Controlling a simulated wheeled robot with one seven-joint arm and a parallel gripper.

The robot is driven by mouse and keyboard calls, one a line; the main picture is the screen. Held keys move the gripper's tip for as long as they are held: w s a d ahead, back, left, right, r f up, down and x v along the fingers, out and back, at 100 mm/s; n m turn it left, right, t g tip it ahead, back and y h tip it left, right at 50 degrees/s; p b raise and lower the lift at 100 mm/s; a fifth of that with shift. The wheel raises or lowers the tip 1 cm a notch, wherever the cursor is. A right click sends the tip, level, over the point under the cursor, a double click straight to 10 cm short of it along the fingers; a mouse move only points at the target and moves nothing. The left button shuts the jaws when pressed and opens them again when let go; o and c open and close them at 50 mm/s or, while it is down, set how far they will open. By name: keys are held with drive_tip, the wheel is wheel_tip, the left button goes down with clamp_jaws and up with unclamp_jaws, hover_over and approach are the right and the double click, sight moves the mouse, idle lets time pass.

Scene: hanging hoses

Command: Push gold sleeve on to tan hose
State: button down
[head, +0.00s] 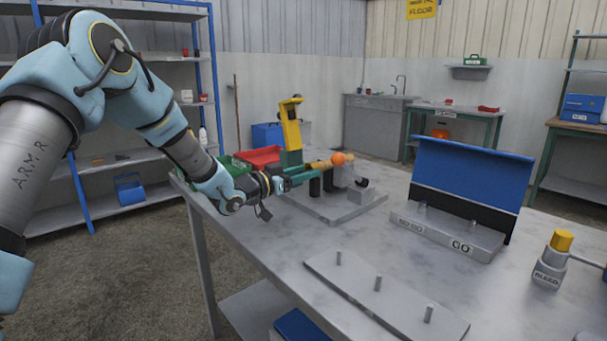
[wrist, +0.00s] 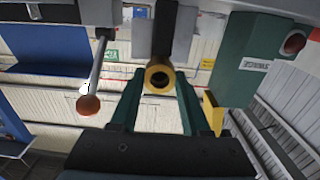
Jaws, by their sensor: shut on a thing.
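My gripper (head: 312,171) reaches in from the left above the table and is shut on the gold sleeve. In the wrist view the gold sleeve (wrist: 158,79) is a short ring between the two green fingertips (wrist: 157,82), its dark open bore facing the camera. In the head view the sleeve (head: 320,165) is a small yellowish piece at the fingertips.
An orange ball on a rod (wrist: 88,105) is close by on the left of the wrist view. A green and yellow post (head: 290,130) stands behind my gripper. A grey plate with pegs (head: 385,295) and a blue-backed stand (head: 470,180) occupy the table's front and right.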

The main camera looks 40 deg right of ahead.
drive_tip(key=shift+d, duration=0.6)
idle(0.7)
drive_tip(key=shift+c, duration=1.5)
unclamp_jaws()
drive_tip(key=a+b, duration=0.2)
drive_tip(key=a, duration=0.8)
drive_tip(key=shift+w+a, duration=0.25)
drive_tip(key=shift+a, duration=0.15)
